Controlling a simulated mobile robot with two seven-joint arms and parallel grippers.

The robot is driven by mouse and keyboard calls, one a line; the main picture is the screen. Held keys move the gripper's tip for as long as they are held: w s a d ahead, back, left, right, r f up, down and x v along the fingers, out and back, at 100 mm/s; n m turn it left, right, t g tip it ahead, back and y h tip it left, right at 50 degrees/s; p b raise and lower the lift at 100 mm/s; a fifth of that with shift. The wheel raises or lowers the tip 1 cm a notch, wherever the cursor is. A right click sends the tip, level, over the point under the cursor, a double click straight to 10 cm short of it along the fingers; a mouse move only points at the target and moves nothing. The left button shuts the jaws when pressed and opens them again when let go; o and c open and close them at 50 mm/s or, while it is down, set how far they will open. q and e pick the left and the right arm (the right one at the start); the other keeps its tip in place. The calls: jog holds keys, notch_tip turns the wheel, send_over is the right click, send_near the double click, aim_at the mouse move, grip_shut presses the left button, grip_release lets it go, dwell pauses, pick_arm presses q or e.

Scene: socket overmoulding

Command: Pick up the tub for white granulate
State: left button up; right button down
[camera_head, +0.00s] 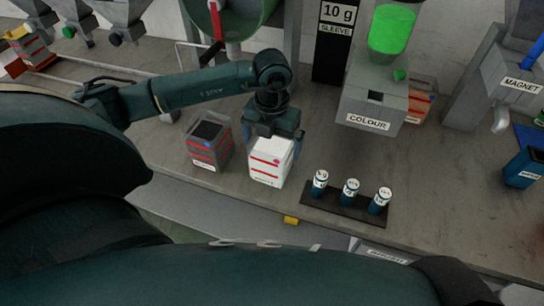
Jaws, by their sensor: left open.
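A white tub (268,160) with red stripes and a small label stands on the grey bench, left of the picture's middle. It looks like the tub for white granulate, but its label is too small to read. My left gripper (272,140) points down over the tub from behind, with its fingers at the tub's upper sides. It is open, and I cannot tell whether the fingers touch the tub. The gripper partly hides the tub's top. My right gripper does not show.
A grey tub with dark contents (208,145) stands close left of the white tub. A dark rack with three blue-and-white cylinders (347,192) lies to the right. A COLOUR dispenser (370,110) stands behind the rack. The bench's front edge is near the white tub.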

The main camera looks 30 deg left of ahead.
pick_arm(q)
jog(key=shift+f, duration=0.5)
jog(key=shift+w+r, duration=0.1)
jog(key=c, duration=1.7)
